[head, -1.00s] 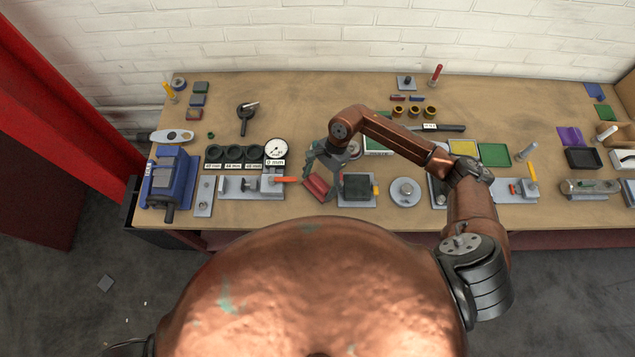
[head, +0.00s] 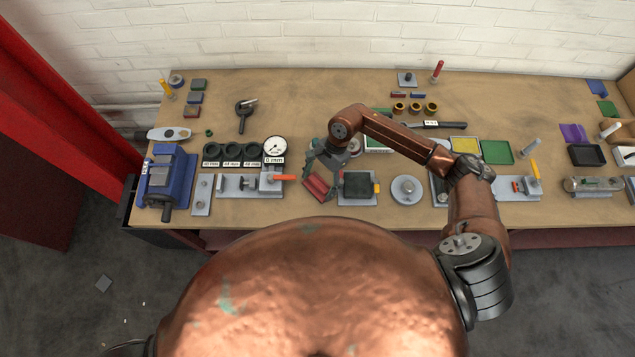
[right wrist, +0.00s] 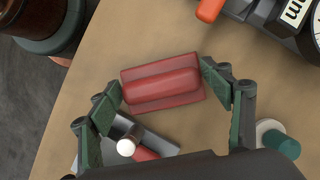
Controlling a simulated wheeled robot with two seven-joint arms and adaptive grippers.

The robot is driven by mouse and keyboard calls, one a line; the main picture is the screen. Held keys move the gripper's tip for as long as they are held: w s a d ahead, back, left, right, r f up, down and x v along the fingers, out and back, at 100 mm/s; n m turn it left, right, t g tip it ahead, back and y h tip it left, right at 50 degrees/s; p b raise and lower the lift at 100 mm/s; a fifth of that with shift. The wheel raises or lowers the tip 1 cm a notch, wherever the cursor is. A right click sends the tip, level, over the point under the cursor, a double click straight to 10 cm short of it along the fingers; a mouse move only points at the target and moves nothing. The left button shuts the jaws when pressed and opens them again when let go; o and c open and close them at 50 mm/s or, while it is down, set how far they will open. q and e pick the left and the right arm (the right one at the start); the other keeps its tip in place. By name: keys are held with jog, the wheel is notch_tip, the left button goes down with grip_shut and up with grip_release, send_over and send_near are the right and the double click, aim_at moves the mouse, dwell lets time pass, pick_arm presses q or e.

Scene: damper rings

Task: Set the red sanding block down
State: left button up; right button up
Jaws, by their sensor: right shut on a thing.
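The red sanding block (head: 318,187) is in my right gripper (head: 322,176), over the front part of the bench top. The right wrist view shows the block (right wrist: 163,84) held across its length between the green-padded fingers of the right gripper (right wrist: 161,82), one finger at each end. Its ribbed, stepped red face points toward the camera. I cannot tell whether the block touches the bench. My left gripper is not in view.
A clamp fixture with an orange handle (head: 284,178) lies just left of the block, and a grey plate with a dark pad (head: 357,188) just right. A dial gauge (head: 275,148) stands behind left. The bench's front edge is close; a little bare wood surrounds the block.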

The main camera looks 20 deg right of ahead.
jog(key=shift+f, duration=0.25)
jog(key=o, duration=1.6)
jog(key=v, duration=1.2)
jog(key=shift+w, duration=0.1)
grip_shut()
dwell(0.5)
dwell(0.7)
